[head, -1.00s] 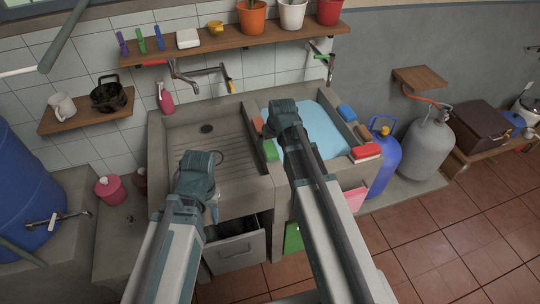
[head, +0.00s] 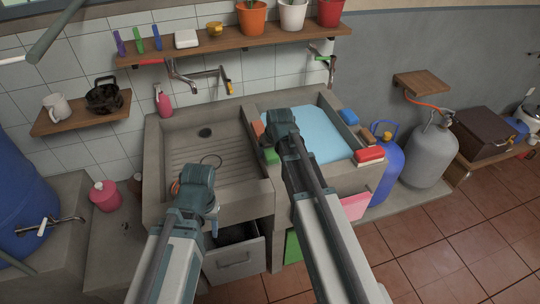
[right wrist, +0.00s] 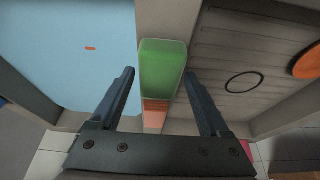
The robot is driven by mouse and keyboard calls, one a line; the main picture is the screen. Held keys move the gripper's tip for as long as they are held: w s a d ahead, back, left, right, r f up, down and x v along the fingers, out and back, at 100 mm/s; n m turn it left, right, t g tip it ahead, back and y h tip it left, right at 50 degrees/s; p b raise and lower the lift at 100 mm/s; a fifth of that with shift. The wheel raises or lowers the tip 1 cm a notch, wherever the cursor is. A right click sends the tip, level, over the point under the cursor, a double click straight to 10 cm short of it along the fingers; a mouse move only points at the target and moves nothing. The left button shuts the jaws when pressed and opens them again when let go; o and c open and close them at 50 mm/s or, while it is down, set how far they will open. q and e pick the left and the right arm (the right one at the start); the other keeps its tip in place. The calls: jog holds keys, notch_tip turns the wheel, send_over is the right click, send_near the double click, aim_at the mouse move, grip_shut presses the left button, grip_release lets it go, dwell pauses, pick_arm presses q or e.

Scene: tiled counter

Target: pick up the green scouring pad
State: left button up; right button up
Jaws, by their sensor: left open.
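The green scouring pad (right wrist: 162,68) lies on top of the grey divider between the two sink basins. In the head view a part of the pad (head: 271,156) shows just left of my right gripper (head: 281,128). In the right wrist view my right gripper (right wrist: 160,92) is open, with one finger on each side of the pad's line. The fingers look apart from the pad; their height above it is hard to tell. My left gripper (head: 196,180) is over the left basin; its fingertips are mostly hidden and it appears empty.
An orange block (right wrist: 155,112) lies on the divider beside the pad. The right basin holds blue water (head: 318,130). A dark ring (right wrist: 243,82) and an orange round thing (right wrist: 308,62) show on the left basin's side. Blue and red blocks (head: 369,154) lie on the right rim.

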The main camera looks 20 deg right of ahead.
jog(key=c, duration=1.1)
jog(key=shift+o, duration=0.2)
jog(key=shift+r, duration=0.1)
